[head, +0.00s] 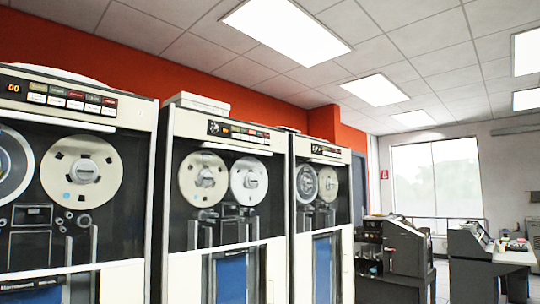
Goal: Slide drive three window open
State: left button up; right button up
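Three tall cream tape drives stand in a row: a near one (140,115) at the left, a middle one (165,215) and a far one (293,215). Each has a dark front with tape reels behind a window area. The near drive's display (14,88) reads 00. No legible number marks which is drive three. I cannot tell whether any window is open or shut. The lower parts of the drives are cut off by the frame. Neither of my grippers is in view.
A white box (200,102) lies on top of the middle drive. A dark machine (405,250) and a desk-like console (480,245) stand at the right, before a bright room window (437,180). The floor is mostly out of view.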

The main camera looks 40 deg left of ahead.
aim_at(201, 144)
jog(key=u, duration=0.5)
jog(key=i, duration=1.7)
jog(key=u, duration=1.15)
